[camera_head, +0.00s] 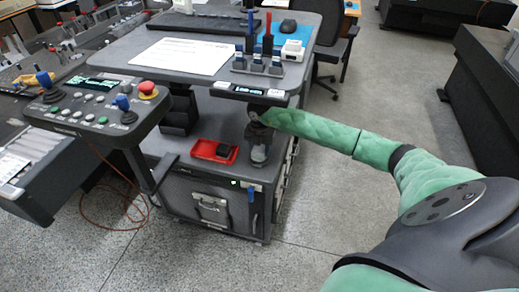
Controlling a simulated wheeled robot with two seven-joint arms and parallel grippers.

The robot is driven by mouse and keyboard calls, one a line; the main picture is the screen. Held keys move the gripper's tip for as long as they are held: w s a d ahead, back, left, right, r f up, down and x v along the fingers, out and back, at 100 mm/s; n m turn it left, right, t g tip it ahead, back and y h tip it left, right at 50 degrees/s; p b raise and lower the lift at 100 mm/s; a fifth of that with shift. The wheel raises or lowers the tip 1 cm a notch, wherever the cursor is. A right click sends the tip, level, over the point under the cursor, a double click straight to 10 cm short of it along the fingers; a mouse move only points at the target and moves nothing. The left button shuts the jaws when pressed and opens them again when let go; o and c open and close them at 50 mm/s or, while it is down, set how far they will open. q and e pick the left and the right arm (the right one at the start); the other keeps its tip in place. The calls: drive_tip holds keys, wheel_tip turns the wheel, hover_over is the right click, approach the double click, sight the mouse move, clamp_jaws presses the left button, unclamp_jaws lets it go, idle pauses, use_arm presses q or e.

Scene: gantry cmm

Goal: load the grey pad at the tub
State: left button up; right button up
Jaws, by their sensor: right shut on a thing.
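My right arm comes in from the right, and its gripper (259,156) points down at the front right of the lower shelf. It is shut on a small grey thing, which I take to be the grey pad; the fingers hide most of it. The red tub (200,150) lies on the lower shelf just left of the gripper, with a gap between them. A small dark block (226,150) sits at the right side of the tub. My left gripper is not in view.
The desk top (180,93) overhangs the shelf, with a paper sheet (181,56) and a rack of upright tools (257,65) on it. A control panel (95,101) with a red button stands at left. An orange cable (125,215) lies on the floor.

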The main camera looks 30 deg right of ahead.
sight(260, 148)
drive_tip(key=shift+r+p, duration=1.45)
drive_tip(key=shift+r, duration=1.9)
